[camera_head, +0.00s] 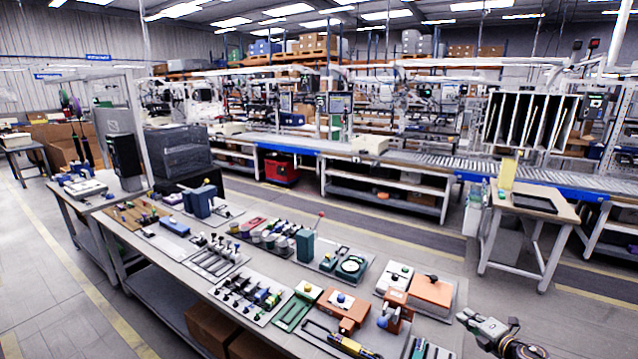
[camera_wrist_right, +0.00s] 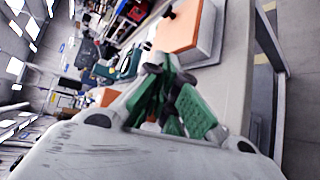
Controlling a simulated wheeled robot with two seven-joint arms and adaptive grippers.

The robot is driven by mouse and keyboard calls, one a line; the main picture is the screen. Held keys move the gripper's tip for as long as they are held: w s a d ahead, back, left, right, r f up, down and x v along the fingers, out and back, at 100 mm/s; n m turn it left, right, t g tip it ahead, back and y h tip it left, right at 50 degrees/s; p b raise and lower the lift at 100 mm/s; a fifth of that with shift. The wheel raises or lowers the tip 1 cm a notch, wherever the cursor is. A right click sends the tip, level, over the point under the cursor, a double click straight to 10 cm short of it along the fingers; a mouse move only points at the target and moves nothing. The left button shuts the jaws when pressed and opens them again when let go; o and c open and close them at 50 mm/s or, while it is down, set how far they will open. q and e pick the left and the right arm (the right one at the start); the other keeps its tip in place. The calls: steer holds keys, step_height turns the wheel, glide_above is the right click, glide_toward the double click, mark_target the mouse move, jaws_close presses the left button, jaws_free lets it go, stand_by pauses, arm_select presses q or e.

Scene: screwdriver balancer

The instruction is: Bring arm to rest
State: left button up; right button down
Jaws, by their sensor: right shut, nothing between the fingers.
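My right gripper (camera_head: 464,318) is at the lower right of the head view, just off the right edge of the workbench (camera_head: 440,331). It is shut and empty. In the right wrist view the shut gripper (camera_wrist_right: 158,78) shows green finger parts, with the bench and an orange-topped box (camera_wrist_right: 185,28) beyond the fingers. My left gripper is not in view.
A wooden side table (camera_head: 530,207) stands behind at the right. Open floor (camera_head: 560,320) lies right of the bench.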

steer(key=s+d+f+m+g+h, duration=0.1)
steer(key=s+d+f+m+h, duration=0.2)
steer(key=d+f+m, duration=0.4)
steer(key=s+d+f+m+g+h, duration=0.1)
steer(key=s+d+f+m+h, duration=0.3)
steer(key=f, duration=0.5)
steer(key=s+a+f+m+g+b, duration=0.1)
steer(key=s+a+f+m+g, duration=0.25)
steer(key=s+f, duration=0.8)
steer(key=s+a+f+m+g+b, duration=0.1)
steer(key=s+a+f+m+g, duration=0.3)
steer(key=s+f, duration=0.8)
steer(key=s+a+f+m+g+y, duration=0.1)
steer(key=s+a+f, duration=0.4)
steer(key=s+a, duration=0.3)
steer(key=s+a+f+m+g+y+b, duration=0.1)
steer(key=s+a+f, duration=0.4)
steer(key=s+a, duration=0.4)
steer(key=s+a+f+m+g+y, duration=0.1)
steer(key=s+a+f, duration=0.5)
steer(key=s, duration=0.8)
steer(key=shift+a+y+b, duration=0.3)
steer(key=shift+a+y, duration=0.1)
steer(key=shift+a, duration=0.75)
steer(key=shift+w+g, duration=0.1)
steer(key=shift+g, duration=0.15)
